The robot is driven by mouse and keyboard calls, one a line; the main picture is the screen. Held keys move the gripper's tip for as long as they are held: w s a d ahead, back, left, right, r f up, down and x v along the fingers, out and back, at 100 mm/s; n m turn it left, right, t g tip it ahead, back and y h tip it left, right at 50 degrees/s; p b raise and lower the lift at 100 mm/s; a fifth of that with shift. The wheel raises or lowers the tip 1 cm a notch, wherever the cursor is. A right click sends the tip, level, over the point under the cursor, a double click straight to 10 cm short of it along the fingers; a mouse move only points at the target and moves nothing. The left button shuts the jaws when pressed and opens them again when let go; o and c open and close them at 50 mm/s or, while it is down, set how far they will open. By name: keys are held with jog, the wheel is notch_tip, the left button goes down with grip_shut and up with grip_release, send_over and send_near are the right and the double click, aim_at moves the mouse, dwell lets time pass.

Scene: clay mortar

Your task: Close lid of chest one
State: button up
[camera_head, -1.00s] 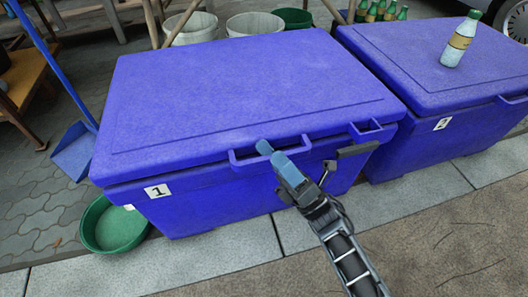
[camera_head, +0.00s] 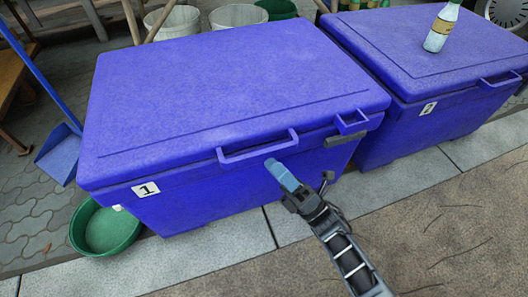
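Chest one (camera_head: 215,195) is a blue box with a "1" label on its front left. Its lid (camera_head: 230,85) lies flat over the box, down or very nearly down; a thin dark line shows under its front edge. A loop handle (camera_head: 258,150) sticks out from the lid's front. My gripper (camera_head: 280,173) is in front of the chest, just below the loop handle, and appears apart from it. Its light blue fingertips overlap in this view, so I cannot tell whether they are apart. I see nothing held in it.
A second blue chest (camera_head: 400,132), marked "2", stands to the right with a bottle (camera_head: 442,28) on its lid. A green basin (camera_head: 106,230) sits at the front left corner. A blue dustpan (camera_head: 60,153) stands at the left. The pavement in front (camera_head: 450,225) is clear.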

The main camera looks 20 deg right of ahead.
jog(key=shift+s+d+f+n+g+y, duration=0.1)
jog(key=shift+d+f+n+g+y, duration=0.1)
jog(key=shift+f+n+g+y, duration=0.4)
dwell(0.5)
jog(key=shift+a+f, duration=0.1)
